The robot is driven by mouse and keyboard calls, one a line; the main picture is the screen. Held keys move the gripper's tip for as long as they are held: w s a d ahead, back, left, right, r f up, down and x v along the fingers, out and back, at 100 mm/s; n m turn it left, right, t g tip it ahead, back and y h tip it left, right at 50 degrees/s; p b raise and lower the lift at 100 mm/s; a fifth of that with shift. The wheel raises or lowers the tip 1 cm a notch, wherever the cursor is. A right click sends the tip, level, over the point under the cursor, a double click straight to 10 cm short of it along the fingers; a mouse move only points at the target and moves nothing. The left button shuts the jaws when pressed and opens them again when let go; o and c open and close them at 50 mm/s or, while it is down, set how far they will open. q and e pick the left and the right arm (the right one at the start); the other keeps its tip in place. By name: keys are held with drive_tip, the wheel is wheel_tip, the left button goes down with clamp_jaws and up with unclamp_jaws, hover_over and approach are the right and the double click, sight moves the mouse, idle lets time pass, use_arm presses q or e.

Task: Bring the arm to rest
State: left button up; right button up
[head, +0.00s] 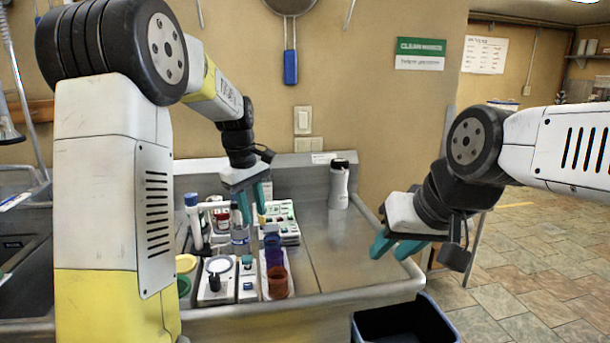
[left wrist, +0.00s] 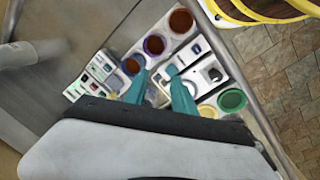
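My left gripper (head: 254,216) hangs over the steel counter, its teal fingers pointing down above the cups and small trays. In the left wrist view its fingers (left wrist: 159,82) are apart, with nothing seen held between them. Below them lie a white tray with dark fittings (left wrist: 208,75) and a row of coloured cups, among them a purple cup (left wrist: 154,44). My right gripper (head: 392,252) is at the counter's right edge, away from the cups. Its teal fingers point down and left, with a gap between them and nothing seen held.
A red-brown cup (head: 278,283) stands near the counter's front edge. A clear bottle (head: 240,238) stands close to my left gripper. A white bottle with a black cap (head: 339,184) stands at the back. A dark bin (head: 405,325) is below. The counter's right part (head: 345,250) is clear.

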use_arm(q)
drive_tip(key=s+r+m+t, duration=0.1)
drive_tip(key=s+r+m, duration=0.1)
drive_tip(key=s, duration=0.6)
drive_tip(key=s+r+m+t, duration=0.2)
drive_tip(key=s+m, duration=0.2)
drive_tip(key=s, duration=0.4)
drive_tip(key=s+a+r+m+t+h, duration=0.1)
drive_tip(key=s+m, duration=0.3)
drive_tip(key=s, duration=0.5)
drive_tip(key=shift+r+t, duration=0.5)
drive_tip(key=shift+t, duration=0.1)
drive_tip(key=shift+a, duration=0.1)
